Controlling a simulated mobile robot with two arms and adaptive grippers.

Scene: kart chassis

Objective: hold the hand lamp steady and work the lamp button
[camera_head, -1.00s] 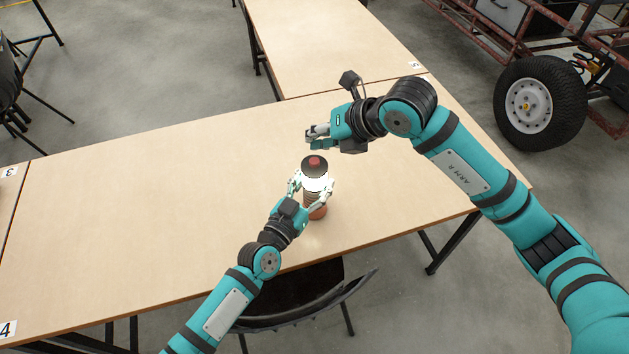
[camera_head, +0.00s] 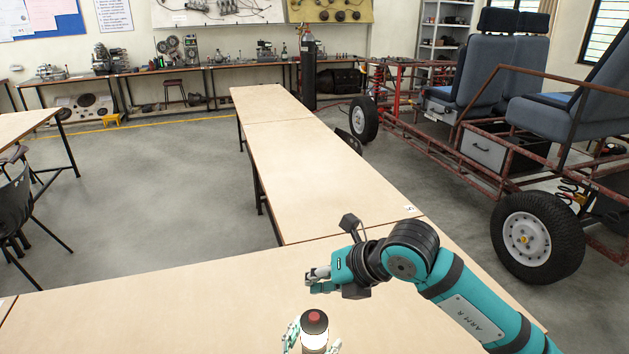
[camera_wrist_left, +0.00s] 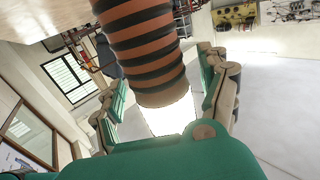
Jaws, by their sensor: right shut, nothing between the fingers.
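The hand lamp (camera_head: 314,340) stands upright at the bottom edge of the head view, its white part glowing. The red lamp button (camera_head: 314,316) is on its dark top cap. My left gripper (camera_head: 312,347) has its fingers on both sides of the lamp. In the left wrist view the orange and black striped lamp handle (camera_wrist_left: 143,45) and the bright part sit between the fingers of the left gripper (camera_wrist_left: 165,110). My right gripper (camera_head: 314,281) is shut and empty, above the button and apart from it. The lamp's lower end is cut off in the head view.
The near table (camera_head: 200,305) is bare around the lamp. A second long table (camera_head: 300,180) runs away behind it. The kart chassis with its wheel (camera_head: 535,238) stands at the right. A black chair (camera_head: 18,215) is at the left, with open floor between.

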